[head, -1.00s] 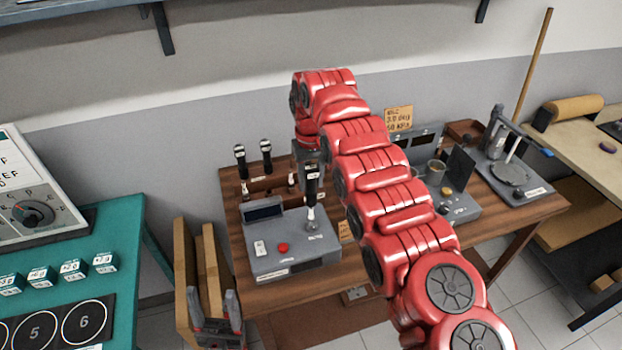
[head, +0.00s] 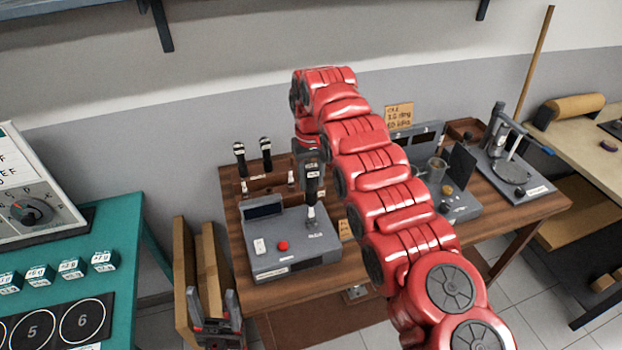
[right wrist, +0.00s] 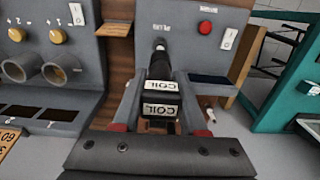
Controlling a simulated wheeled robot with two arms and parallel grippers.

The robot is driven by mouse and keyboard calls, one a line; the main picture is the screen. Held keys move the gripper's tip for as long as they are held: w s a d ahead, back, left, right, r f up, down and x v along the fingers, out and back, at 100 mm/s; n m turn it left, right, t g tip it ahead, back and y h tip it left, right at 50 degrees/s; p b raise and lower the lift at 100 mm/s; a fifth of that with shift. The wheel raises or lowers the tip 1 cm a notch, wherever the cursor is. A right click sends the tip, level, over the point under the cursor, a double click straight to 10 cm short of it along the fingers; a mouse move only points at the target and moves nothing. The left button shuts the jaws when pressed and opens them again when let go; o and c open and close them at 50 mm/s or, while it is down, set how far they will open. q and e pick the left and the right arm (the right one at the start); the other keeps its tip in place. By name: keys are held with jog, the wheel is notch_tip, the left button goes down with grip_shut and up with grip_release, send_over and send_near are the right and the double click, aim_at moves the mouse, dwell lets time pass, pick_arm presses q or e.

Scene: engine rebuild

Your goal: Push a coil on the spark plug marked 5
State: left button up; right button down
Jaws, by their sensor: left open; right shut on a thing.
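My right gripper (right wrist: 160,130) is shut on a black coil (right wrist: 160,104) with white COIL labels. In the head view the coil (head: 313,185) is upright above the right part of the grey tester box (head: 290,256). Its lower end is at a pale spark plug (head: 311,212) standing on the box; I cannot tell whether it is fully seated. No 5 can be read on this plug. My arm partly hides the right gripper (head: 311,165) in the head view. My left gripper (head: 214,308) is open and empty, low at the front left.
A wooden rack (head: 256,188) behind the box has two more black coils (head: 240,155) standing at it. A grey device (head: 455,205) and a press stand (head: 510,172) are at the right. The teal bench (head: 125,240) at the left carries a mat with numbered circles (head: 36,331).

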aim_at(311, 193)
jog(key=shift+f+b, duration=0.55)
jog(key=shift+b, duration=0.2)
dwell(0.8)
jog(key=shift+f, duration=0.15)
jog(key=shift+f+b, duration=0.7)
jog(key=shift+f, duration=0.05)
jog(key=shift+f+b, duration=0.9)
jog(key=shift+f, duration=0.2)
dwell(0.4)
jog(key=shift+c, duration=1.8)
grip_release()
